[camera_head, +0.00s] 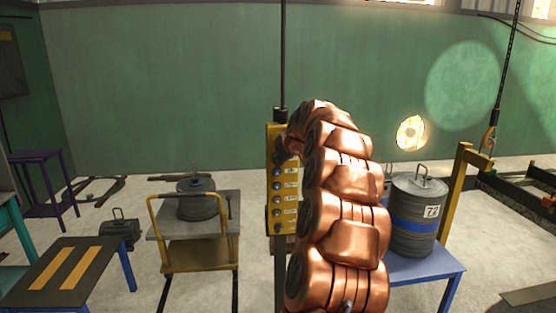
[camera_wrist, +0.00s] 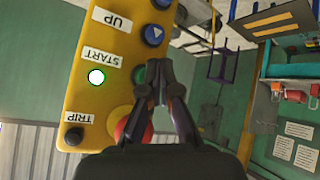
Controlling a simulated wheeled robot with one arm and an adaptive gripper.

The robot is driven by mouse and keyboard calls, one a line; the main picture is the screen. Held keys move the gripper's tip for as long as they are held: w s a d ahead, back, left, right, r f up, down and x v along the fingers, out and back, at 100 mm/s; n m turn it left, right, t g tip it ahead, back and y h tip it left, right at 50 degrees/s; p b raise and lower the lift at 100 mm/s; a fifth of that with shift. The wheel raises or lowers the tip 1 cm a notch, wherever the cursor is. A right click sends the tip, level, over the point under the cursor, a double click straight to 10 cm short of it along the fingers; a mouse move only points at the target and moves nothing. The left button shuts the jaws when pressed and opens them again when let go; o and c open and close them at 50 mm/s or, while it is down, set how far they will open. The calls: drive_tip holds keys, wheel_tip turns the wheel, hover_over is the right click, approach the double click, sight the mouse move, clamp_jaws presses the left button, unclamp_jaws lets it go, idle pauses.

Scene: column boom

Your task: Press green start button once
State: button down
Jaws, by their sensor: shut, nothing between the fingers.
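The yellow button box (camera_wrist: 92,62) appears upside down in the wrist view, with a START label. The green start button (camera_wrist: 139,75) is beside that label, its right side covered by my gripper. My gripper (camera_wrist: 155,74) is shut and empty, with its fingertips over or against the button's edge; I cannot tell whether they touch it. A white round lamp with a green rim (camera_wrist: 96,77) looks bright on the box. In the head view, the box (camera_head: 269,180) hangs from a pole, partly behind my copper arm, which hides the gripper.
A red mushroom button (camera_wrist: 132,124) sits close to my fingers. A blue arrow button (camera_wrist: 152,35) is near UP, and a black knob (camera_wrist: 74,136) near TRIP. A blue-banded drum (camera_head: 408,233) stands right of my arm; a yellow-framed cart (camera_head: 200,250) stands left of the box.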

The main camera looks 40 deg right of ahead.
drive_tip(key=s+a+b, duration=0.1)
drive_tip(key=s, duration=0.1)
drive_tip(key=s+a+b, duration=0.2)
idle(0.5)
idle(0.7)
